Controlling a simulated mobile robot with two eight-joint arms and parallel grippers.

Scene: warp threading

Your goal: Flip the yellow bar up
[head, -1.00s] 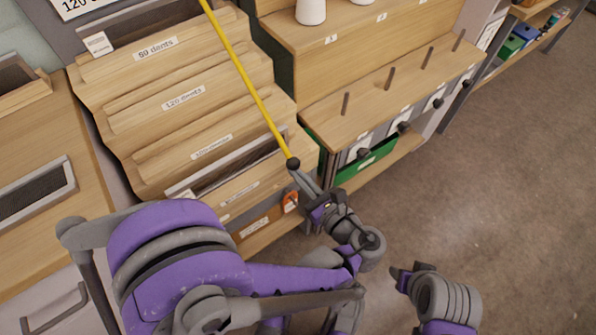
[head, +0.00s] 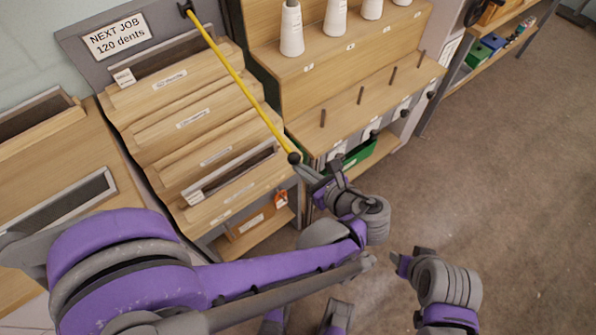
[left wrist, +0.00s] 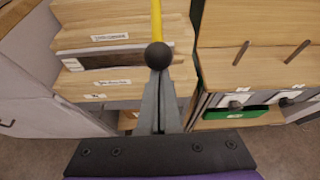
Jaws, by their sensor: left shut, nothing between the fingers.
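The yellow bar (head: 240,80) runs slanting across the front of the stepped wooden rack, from a dark pivot (head: 186,8) at the upper left down to a black ball knob (head: 294,158) at its lower right end. My left gripper (head: 303,170) is shut and empty, its fingertips right at the knob. In the left wrist view the bar (left wrist: 156,20) rises away behind the knob (left wrist: 158,56), and the closed fingers (left wrist: 158,85) reach up to the knob; I cannot tell if they touch it. My right gripper (head: 402,264) is at the lower right, apart from the bar.
The stepped rack (head: 200,150) has labelled slots, some holding framed reeds. A sign (head: 115,35) reads "NEXT JOB 120 dents". A shelf (head: 350,110) with pegs and white cones stands to the right, with a green bin (head: 362,152) under it. The floor at right is clear.

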